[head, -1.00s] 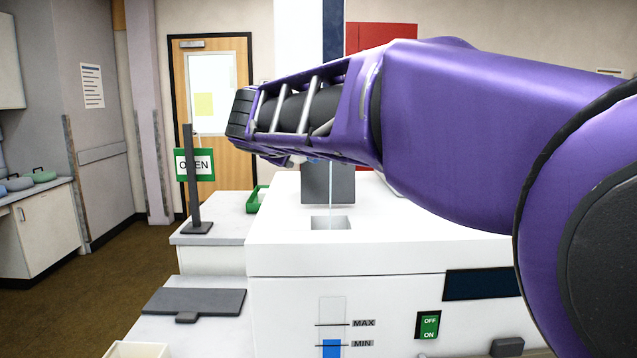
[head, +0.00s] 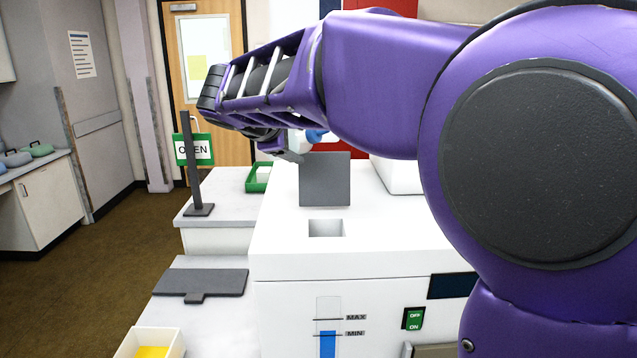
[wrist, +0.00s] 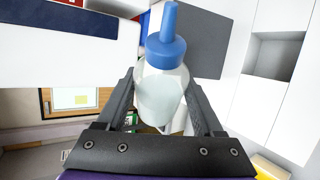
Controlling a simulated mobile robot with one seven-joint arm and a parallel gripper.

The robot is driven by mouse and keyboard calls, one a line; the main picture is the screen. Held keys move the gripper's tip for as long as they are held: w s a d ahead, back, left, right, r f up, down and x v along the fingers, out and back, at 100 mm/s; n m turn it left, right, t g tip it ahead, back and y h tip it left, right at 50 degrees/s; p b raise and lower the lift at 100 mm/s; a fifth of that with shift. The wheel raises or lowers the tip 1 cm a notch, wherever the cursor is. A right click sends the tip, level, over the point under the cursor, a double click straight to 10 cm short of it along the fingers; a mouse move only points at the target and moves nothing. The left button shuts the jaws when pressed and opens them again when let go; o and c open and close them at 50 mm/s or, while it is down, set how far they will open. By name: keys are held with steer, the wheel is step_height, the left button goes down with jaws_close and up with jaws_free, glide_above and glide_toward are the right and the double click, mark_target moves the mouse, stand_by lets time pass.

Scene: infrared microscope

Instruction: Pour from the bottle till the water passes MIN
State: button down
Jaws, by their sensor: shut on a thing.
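The white bottle with a blue nozzle cap (wrist: 163,85) is between the fingers of my gripper (wrist: 160,98), which is shut on it. In the head view the bottle's blue cap (head: 316,136) shows partly behind my arm, above and behind the filling opening (head: 326,229). No stream of water shows now. A grey lid (head: 325,180) stands raised behind the opening. On the front of the white microscope (head: 350,260), the level window (head: 328,308) shows blue water (head: 328,346) with its top slightly above the MIN line and below MAX.
A green OFF/ON switch (head: 413,318) and dark display (head: 452,286) are on the front. An OPEN sign on a stand (head: 196,150), a green tray (head: 258,179) and a grey plate (head: 200,283) are at left. A box with yellow contents (head: 150,342) is lower left.

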steer(key=shift+r+n+g+h, duration=0.3)
steer(key=shift+r+n+g, duration=0.1)
steer(key=shift+n, duration=0.1)
steer(key=shift+d, duration=0.1)
steer(key=r+n+h, duration=0.1)
steer(key=s+d+r+n+g+h, duration=0.1)
steer(key=d+r+n+g, duration=0.1)
steer(key=shift+s+d+r+h, duration=0.1)
steer(key=shift+s+d+h, duration=0.05)
steer(key=shift+s+h, duration=0.25)
steer(key=shift+d, duration=0.1)
steer(key=d+n+h, duration=0.1)
steer(key=s+d+n+g+h, duration=0.1)
steer(key=s+d+n+h, duration=0.1)
steer(key=shift+s+d+r+n+g+h, duration=0.2)
steer(key=shift+r+n+g+h, duration=0.1)
steer(key=shift+n, duration=0.1)
